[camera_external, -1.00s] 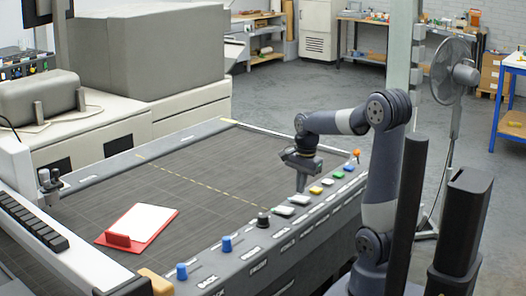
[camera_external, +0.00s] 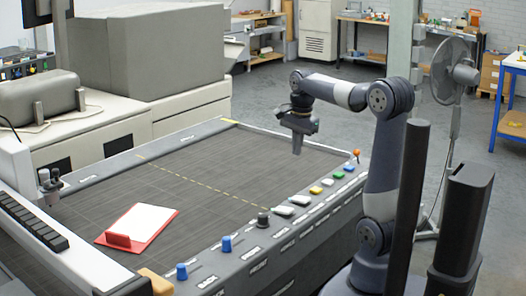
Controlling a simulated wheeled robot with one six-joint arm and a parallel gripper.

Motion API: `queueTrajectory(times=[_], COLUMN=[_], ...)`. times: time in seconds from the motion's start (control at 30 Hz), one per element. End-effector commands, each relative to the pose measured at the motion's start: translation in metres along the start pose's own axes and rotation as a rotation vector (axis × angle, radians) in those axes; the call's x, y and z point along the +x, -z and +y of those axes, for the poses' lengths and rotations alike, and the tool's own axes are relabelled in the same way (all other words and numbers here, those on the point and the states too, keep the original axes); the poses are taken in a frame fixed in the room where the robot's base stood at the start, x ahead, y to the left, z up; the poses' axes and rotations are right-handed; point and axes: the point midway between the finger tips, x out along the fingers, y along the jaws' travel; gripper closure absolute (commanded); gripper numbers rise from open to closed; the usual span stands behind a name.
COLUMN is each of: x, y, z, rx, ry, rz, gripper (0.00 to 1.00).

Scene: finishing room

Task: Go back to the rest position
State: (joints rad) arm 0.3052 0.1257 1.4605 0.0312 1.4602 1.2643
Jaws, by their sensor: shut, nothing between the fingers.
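My gripper (camera_external: 297,150) hangs pointing down above the far right part of the dark machine bed. It is shut and empty, with clear air between it and the row of buttons. My arm bends up and over from the right side of the control panel. The control panel (camera_external: 262,252) runs along the bed's front right edge. It carries blue knobs (camera_external: 225,243), a black knob (camera_external: 263,219), white buttons (camera_external: 284,211), a yellow button (camera_external: 315,190), a green button (camera_external: 338,175) and a small orange-tipped lever (camera_external: 356,154).
A red clipboard with white paper (camera_external: 142,222) lies on the bed (camera_external: 215,185) at left. A large grey machine housing (camera_external: 150,50) stands behind. A standing fan (camera_external: 455,70) is right of my arm. The bed's middle is clear.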

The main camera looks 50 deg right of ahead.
Motion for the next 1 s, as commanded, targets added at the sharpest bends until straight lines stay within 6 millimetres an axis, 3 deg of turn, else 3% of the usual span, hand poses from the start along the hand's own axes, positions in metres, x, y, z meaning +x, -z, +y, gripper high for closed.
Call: queueTrajectory(times=[0.27,0.47,0.83,1.0], x=[0.005,0.033,0.105,0.102], y=[0.0,0.0,0.0,0.001], z=[0.001,0.009,0.028,0.025], rx=[0.0,0.001,0.001,0.001], ry=[-0.001,-0.003,-0.002,0.027], rz=[0.0,-0.001,-0.001,0.001], gripper=[1.0,1.0,1.0,1.0])
